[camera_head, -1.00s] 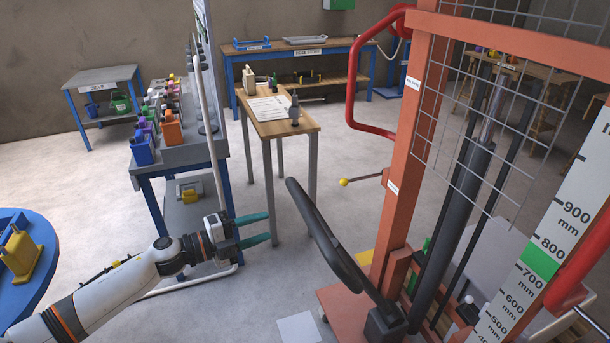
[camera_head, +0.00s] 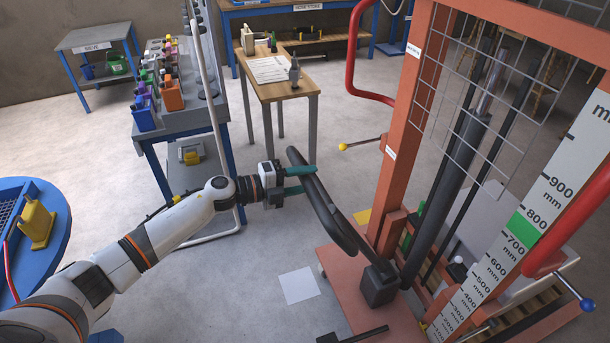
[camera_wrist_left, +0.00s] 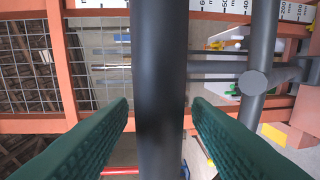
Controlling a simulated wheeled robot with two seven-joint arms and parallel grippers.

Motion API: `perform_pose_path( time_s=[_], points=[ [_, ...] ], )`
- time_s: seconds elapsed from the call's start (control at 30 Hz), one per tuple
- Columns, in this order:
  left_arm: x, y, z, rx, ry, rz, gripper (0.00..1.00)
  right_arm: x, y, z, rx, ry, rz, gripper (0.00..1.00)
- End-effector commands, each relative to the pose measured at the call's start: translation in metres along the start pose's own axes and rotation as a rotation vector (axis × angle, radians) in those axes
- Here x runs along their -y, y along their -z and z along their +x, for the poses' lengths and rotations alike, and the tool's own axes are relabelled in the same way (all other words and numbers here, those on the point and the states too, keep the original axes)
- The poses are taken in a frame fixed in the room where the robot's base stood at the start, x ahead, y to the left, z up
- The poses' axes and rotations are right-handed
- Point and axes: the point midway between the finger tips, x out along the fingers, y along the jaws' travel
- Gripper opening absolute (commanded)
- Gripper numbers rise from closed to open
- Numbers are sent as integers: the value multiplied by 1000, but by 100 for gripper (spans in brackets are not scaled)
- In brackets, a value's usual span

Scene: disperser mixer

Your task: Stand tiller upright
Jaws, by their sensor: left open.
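The tiller (camera_head: 335,220) is a dark grey bar with a loop handle. It leans up and to the left from a dark block (camera_head: 379,285) on the orange base of the lift. My left gripper (camera_head: 302,181) is open, its green fingers at the upper part of the tiller's handle. In the left wrist view, a dark handle bar (camera_wrist_left: 159,90) runs upright between the two open green fingers, with a gap on either side. A second grey bar (camera_wrist_left: 258,80) shows to the right of it. My right gripper is not in view.
The orange lift frame (camera_head: 408,120) with wire mesh and a height scale (camera_head: 540,210) stands right of the tiller. A yellow-tipped lever (camera_head: 343,147) sticks out behind the handle. A wooden table (camera_head: 275,85) stands farther back. Open floor lies to the left.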

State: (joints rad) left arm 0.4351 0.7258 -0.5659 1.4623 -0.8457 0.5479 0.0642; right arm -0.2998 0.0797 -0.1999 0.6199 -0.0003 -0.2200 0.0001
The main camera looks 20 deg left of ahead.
Motion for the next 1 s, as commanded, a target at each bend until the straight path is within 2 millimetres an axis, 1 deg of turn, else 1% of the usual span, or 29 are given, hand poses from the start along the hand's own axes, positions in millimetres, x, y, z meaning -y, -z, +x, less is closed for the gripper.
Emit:
perform_pose_path(
  time_s=[0.1, 0.3, 0.33, 0.6, 0.87, 1.0],
  points=[
    [0, 0, 4, -1, 0, 0, 45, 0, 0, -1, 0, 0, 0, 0],
    [0, 0, 4, 0, 0, 0, 45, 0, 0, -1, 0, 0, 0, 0],
    [0, 0, 4, 0, 0, 0, 43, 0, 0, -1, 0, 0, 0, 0],
    [0, 0, 3, -1, 0, 0, 0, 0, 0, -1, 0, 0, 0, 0],
    [-3, 0, 5, 0, 0, 0, 0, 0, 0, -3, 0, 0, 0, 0],
    [-16, 0, 14, 0, -3, 0, 0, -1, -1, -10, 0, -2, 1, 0]
  ],
)
